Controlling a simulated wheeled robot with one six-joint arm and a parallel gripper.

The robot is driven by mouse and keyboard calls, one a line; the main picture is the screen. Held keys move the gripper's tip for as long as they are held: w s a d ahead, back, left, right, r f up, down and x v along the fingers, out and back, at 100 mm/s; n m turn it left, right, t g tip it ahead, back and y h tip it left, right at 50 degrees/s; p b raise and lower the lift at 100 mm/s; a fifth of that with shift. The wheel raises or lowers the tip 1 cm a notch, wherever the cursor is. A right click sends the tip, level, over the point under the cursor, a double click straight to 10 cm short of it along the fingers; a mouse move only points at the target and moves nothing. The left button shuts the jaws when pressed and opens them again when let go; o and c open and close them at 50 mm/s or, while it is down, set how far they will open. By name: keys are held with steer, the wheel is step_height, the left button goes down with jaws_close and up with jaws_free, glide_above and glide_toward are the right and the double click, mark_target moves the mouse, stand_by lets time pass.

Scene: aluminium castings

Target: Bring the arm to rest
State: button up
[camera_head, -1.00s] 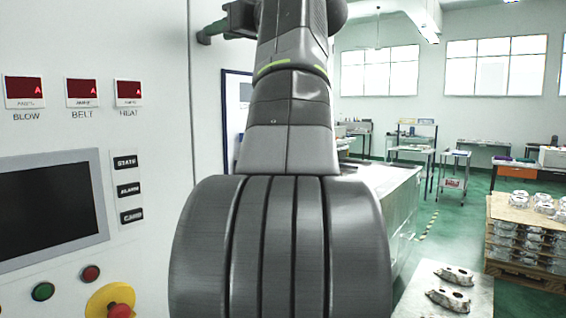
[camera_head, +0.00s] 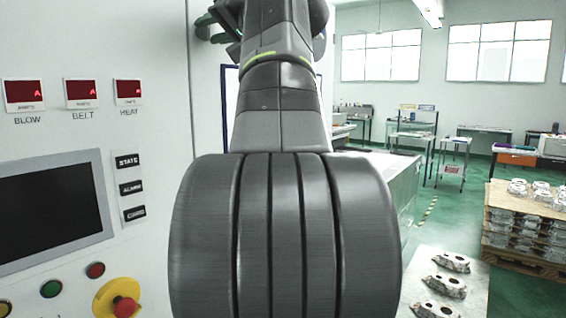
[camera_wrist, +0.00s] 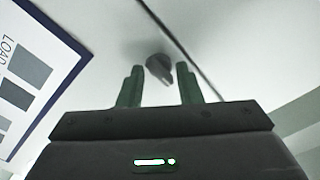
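My arm rises through the middle of the head view, with a large dark grey joint in front. My gripper (camera_wrist: 160,85) shows in the wrist view with its two green fingers apart and nothing held between them. Beyond the fingers is a white surface with a blurred grey knob-like part (camera_wrist: 160,68); I cannot tell the distance to it. In the head view the green fingertips (camera_head: 204,26) show at the upper left, beside the white machine cabinet; the rest of the gripper is largely hidden by my arm.
The cabinet's control panel (camera_head: 150,240), with a red emergency button (camera_head: 125,306), stands close on the left. Several castings lie on a pale table (camera_head: 475,300) at lower right. A pallet of castings (camera_head: 525,250) stands behind it. Green floor is open farther back.

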steer(key=shift+m, duration=1)
steer(key=shift+f, duration=0.15)
